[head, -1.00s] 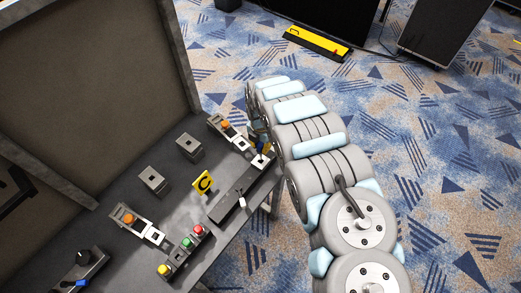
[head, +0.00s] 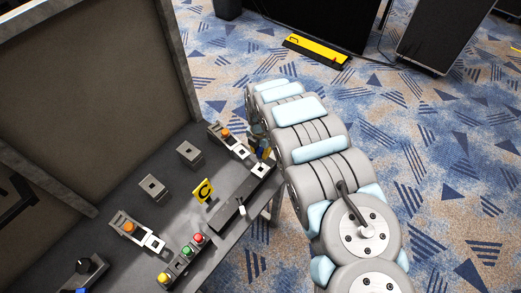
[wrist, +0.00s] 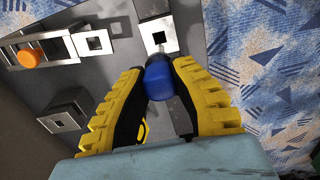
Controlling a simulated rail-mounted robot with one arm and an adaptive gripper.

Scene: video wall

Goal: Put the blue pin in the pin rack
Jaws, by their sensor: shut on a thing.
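The blue pin (wrist: 160,78) is between the ribbed yellow-and-black fingers of my gripper (wrist: 160,85), which is shut on it. A grey shaft shows at the pin's far end, against a white-framed square hole on what looks like the pin rack (wrist: 150,8). I cannot tell whether the tip is inside the hole or just above it. In the head view the likely rack is the long dark block (head: 228,208) at the bench's right edge. My gripper (head: 265,153) is at its far end, partly hidden by my arm.
On the bench, an orange-button module (head: 225,132), grey blocks (head: 190,154) with square holes, a yellow sign (head: 203,190) and a button strip (head: 187,250) stand left of the rack. Patterned carpet (head: 450,180) lies right of the bench. A back panel (head: 90,90) rises behind.

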